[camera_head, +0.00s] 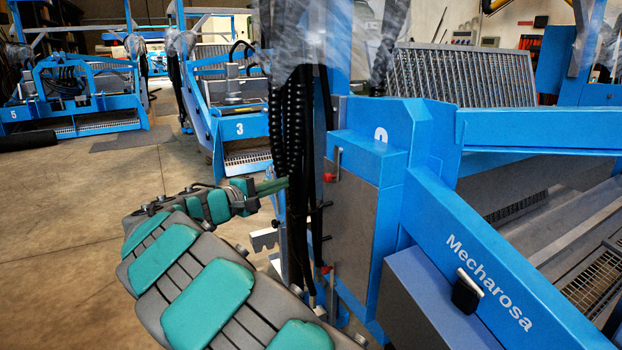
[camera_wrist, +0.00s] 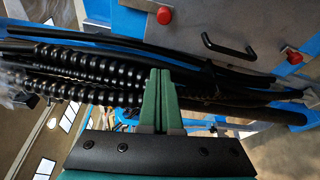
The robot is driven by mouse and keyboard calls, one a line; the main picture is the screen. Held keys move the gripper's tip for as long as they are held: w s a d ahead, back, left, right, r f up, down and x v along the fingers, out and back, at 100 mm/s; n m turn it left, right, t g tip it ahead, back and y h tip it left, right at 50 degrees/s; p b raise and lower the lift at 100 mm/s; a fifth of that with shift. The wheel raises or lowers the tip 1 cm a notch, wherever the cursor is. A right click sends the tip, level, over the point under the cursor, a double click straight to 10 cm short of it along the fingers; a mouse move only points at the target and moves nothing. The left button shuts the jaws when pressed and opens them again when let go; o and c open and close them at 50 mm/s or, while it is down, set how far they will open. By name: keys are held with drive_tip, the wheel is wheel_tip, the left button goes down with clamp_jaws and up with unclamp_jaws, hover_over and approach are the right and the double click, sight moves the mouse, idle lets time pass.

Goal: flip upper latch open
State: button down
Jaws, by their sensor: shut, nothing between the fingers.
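The upper latch, a small metal piece with a red knob (camera_head: 329,178), sits on the edge of the grey panel on the blue machine. In the wrist view its red knob (camera_wrist: 165,16) is at the top. My gripper (camera_head: 286,182) is at about the upper latch's height, left of it, with black hoses between. Its green fingers (camera_wrist: 160,72) are together and empty, with their tips at the hoses; I cannot tell whether they touch. A lower latch with a red knob (camera_head: 326,269) sits further down; its knob (camera_wrist: 294,57) is at the right in the wrist view.
Black corrugated hoses (camera_head: 293,130) hang in front of the panel edge and cross the wrist view (camera_wrist: 90,75). A black handle (camera_wrist: 228,48) stands between the latches. Other blue machines (camera_head: 240,128) stand behind. Open floor (camera_head: 60,230) lies at the left.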

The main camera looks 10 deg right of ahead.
sight(308, 175)
drive_tip(key=x, duration=1)
drive_tip(key=shift+p, duration=0.4)
drive_tip(key=shift+s+d+r, duration=0.2)
drive_tip(key=shift+s+r, duration=0.1)
drive_tip(key=shift+s, duration=0.5)
drive_tip(key=shift+s+d, duration=0.2)
drive_tip(key=shift+s, duration=0.35)
drive_tip(key=shift+s+d, duration=0.2)
drive_tip(key=shift+s, duration=0.35)
drive_tip(key=shift+d+r, duration=0.1)
drive_tip(key=shift+d, duration=0.05)
